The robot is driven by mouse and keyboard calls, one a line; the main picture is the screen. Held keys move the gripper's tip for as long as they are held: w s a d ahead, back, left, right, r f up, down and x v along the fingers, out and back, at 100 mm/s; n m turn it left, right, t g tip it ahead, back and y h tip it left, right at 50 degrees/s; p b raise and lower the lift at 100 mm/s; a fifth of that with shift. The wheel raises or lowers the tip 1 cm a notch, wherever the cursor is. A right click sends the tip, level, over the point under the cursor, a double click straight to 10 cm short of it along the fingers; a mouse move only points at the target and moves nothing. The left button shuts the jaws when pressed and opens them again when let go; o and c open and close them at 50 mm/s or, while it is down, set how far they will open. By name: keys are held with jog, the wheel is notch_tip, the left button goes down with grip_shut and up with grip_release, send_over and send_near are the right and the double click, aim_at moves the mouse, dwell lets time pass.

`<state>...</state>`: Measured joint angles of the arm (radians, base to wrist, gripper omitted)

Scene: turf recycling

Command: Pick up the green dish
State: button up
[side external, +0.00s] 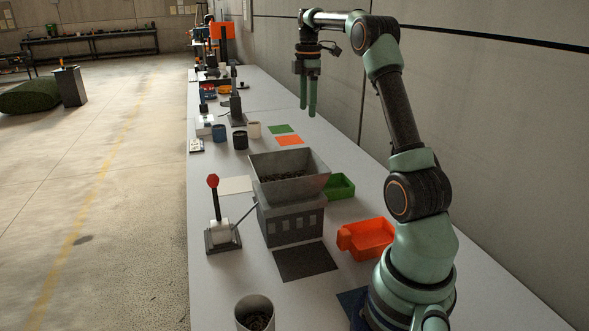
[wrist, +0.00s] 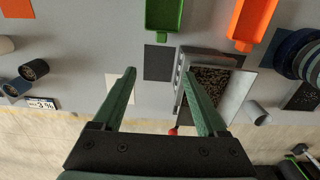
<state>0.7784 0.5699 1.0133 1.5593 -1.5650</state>
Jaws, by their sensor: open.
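The green dish (side external: 341,187) sits on the grey table beside the right side of the metal hopper machine (side external: 290,215), which partly hides it. In the wrist view the green dish (wrist: 164,14) is at the top centre, cut off by the frame edge. My gripper (side external: 308,110) is open and empty, high above the table with its fingers pointing down. In the wrist view my gripper's fingers (wrist: 157,72) are spread apart, with the dish beyond their tips.
An orange dish (side external: 369,238) stands nearer my base. A red-knobbed lever (side external: 214,195) stands left of the machine, and a grey cup (side external: 255,313) in front. A black cup (side external: 240,140) and other cups stand farther back. A wall runs along the right.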

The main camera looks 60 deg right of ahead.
notch_tip(320, 180, down, 20)
jog(key=shift+s+f, duration=0.15)
jog(key=shift+f, duration=1.2)
jog(key=shift+s+f, duration=0.1)
jog(key=shift+f, duration=1.25)
grip_shut()
